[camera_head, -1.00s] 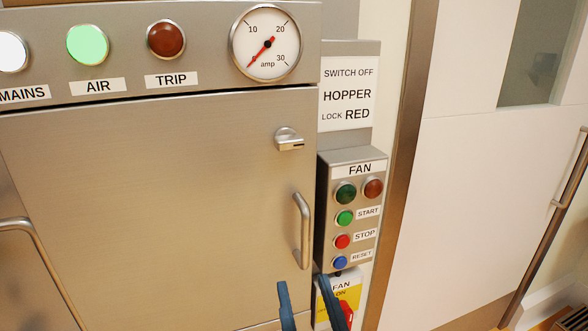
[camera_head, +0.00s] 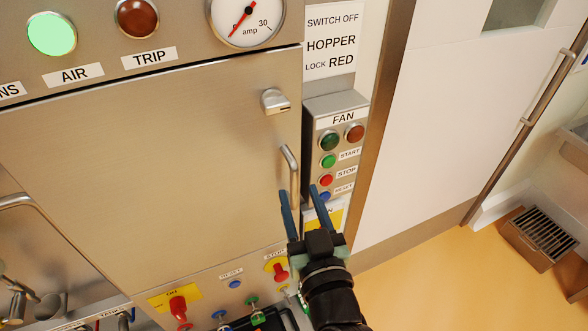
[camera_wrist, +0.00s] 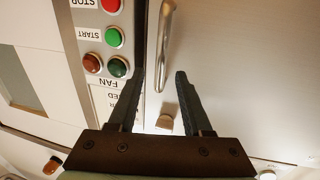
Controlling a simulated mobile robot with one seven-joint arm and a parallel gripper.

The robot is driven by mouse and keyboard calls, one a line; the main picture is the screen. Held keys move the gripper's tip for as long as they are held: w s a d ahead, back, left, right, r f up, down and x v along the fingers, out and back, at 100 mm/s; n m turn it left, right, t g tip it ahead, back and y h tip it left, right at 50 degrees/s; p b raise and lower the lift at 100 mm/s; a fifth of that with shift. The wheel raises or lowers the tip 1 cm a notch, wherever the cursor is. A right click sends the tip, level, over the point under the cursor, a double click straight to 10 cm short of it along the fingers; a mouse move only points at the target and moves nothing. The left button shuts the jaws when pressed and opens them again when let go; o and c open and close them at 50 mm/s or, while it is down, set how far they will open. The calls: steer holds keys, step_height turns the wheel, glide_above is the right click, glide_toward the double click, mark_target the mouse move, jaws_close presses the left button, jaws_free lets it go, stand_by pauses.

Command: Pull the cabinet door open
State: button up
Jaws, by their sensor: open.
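The cabinet door (camera_head: 150,150) is a flat brushed-metal panel, and it looks shut. Its upright bar handle (camera_head: 291,170) is near the right edge, below a small latch knob (camera_head: 275,102). My gripper (camera_head: 299,191) is open and empty, its two blue fingers pointing up at the handle's lower part. In the head view the left finger overlaps the handle's lower end. The wrist view is upside down; there the handle (camera_wrist: 165,45) runs just beyond the gap between my fingertips. I cannot tell whether either finger touches it. The knob (camera_wrist: 165,122) shows between the fingers.
A fan control box (camera_head: 335,145) with lamps and buttons stands close right of the handle. Below the door is a panel with a red switch (camera_head: 178,306) and several buttons. Another bar handle (camera_head: 15,200) is at far left. Open floor (camera_head: 450,280) lies right.

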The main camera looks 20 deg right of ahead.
mark_target(295, 184)
steer(key=shift+w+d+p, duration=0.2)
steer(key=shift+w+p, duration=0.15)
steer(key=shift+w, duration=0.85)
steer(key=shift+w+d+p, duration=0.2)
steer(key=shift+w+p, duration=0.1)
steer(key=shift+w, duration=0.85)
steer(key=shift+c, duration=0.3)
jaws_close()
